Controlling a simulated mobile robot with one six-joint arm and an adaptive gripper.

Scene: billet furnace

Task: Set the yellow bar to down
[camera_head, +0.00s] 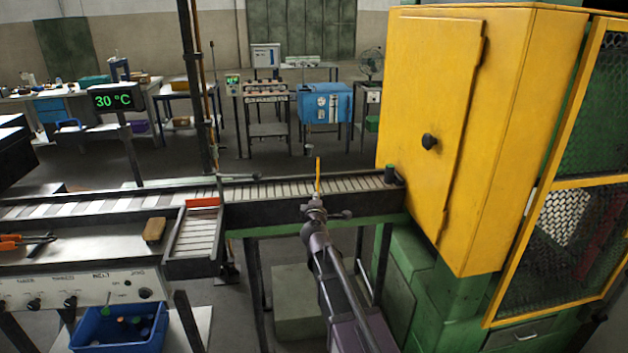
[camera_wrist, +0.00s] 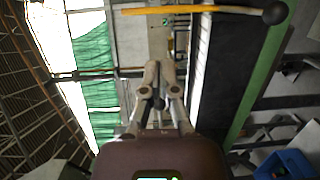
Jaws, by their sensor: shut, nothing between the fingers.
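The yellow bar (camera_head: 318,177) shows in the head view as a thin, upright strip at the front edge of the roller conveyor. In the wrist view the yellow bar (camera_wrist: 190,9) runs sideways along the top edge, with a dark round knob (camera_wrist: 274,12) at its right end. My gripper (camera_head: 315,204) is just below the visible strip in the head view. In the wrist view my gripper (camera_wrist: 152,68) has its fingers together and empty, with a gap between the fingertips and the bar.
The roller conveyor (camera_head: 270,212) runs across behind my gripper. A yellow cabinet (camera_head: 430,90) stands close on the right. A control panel (camera_head: 85,290) and a blue bin (camera_head: 120,330) are at lower left. Open floor lies beyond the conveyor.

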